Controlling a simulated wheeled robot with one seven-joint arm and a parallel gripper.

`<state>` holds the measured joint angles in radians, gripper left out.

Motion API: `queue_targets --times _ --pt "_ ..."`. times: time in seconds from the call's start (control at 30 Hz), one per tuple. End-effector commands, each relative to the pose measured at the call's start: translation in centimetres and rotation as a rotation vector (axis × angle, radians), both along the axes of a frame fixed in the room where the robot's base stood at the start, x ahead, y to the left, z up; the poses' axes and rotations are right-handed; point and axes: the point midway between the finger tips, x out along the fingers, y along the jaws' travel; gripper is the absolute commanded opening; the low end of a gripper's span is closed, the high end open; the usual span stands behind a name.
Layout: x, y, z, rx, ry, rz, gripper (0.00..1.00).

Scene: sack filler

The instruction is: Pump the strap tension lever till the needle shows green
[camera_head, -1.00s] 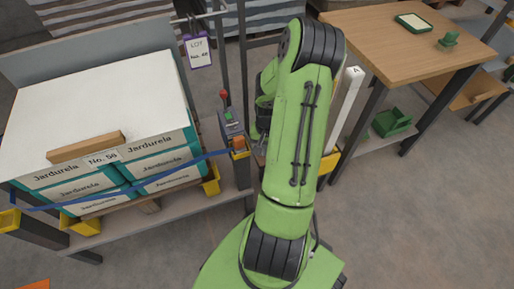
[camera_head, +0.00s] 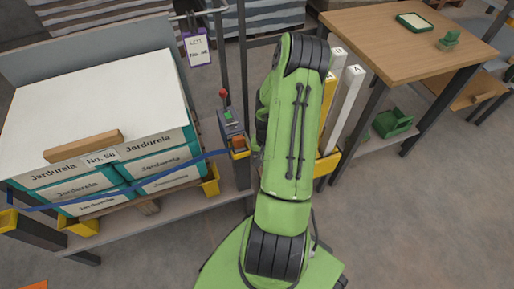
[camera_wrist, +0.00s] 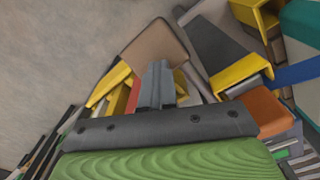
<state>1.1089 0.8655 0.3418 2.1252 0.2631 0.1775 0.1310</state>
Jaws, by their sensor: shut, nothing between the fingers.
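The strap tension unit (camera_head: 232,131) is a small grey box with an orange block, at the right end of the blue strap (camera_head: 130,179). A thin lever with a red knob (camera_head: 223,93) stands up at its back. No gauge needle or green zone can be made out. My gripper is hidden behind my green arm in the head view. In the wrist view my gripper (camera_wrist: 157,82) is shut and empty, its grey fingers close together. An orange block (camera_wrist: 265,110) and the blue strap (camera_wrist: 297,72) lie to its right. I cannot tell whether the fingers touch anything.
White and yellow posts (camera_head: 345,105) stand in a yellow holder (camera_head: 327,163) right of my arm. A wooden table (camera_head: 405,38) is at upper right. Floor at lower right is clear.

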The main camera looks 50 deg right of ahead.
Motion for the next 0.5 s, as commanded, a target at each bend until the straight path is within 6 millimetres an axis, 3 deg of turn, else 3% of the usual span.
queue_targets --times 0.23,0.5 --pt "0.2 0.0 -2.8 -0.001 -0.004 0.002 0.0" --pt "0.2 -0.1 -2.0 -0.003 -0.005 0.001 0.0"
